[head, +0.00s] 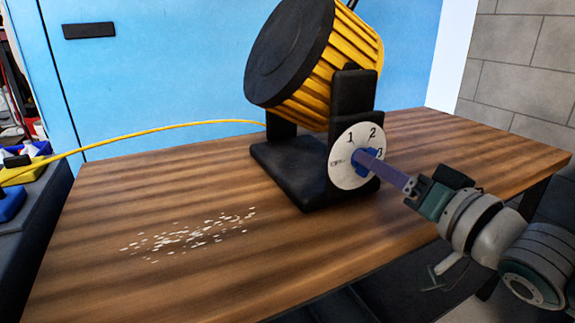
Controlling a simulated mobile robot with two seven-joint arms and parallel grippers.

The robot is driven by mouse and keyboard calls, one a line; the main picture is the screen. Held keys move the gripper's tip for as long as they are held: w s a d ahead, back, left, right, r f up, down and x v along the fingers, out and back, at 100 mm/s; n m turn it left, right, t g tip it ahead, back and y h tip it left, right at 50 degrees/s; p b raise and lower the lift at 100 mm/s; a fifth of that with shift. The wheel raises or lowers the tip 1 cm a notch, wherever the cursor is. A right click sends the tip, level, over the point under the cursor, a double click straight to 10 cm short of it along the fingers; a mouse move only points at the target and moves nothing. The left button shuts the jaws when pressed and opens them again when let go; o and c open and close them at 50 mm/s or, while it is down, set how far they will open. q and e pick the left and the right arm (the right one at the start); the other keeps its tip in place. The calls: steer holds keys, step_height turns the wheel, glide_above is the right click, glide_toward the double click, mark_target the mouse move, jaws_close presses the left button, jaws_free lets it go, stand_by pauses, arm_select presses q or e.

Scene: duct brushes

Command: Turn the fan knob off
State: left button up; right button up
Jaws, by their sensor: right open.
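A black and yellow fan (312,55) stands on a black base on the wooden table. The blue fan knob (361,155) sits at the dial's middle. My right gripper (376,161) reaches in from the right with its long purple fingers at the knob. It is open; the fingers partly hide the knob, so I cannot tell whether they touch it or where it points. My left gripper is not in view.
The wooden table (105,225) is mostly bare, with pale scattered flakes (190,235) at its left middle. A yellow cord (160,130) runs left from the fan. A dark surface with blue and yellow items (12,203) is at the far left.

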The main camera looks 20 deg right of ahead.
steer(key=shift+w, duration=0.35)
steer(key=shift+c, duration=0.3)
jaws_close()
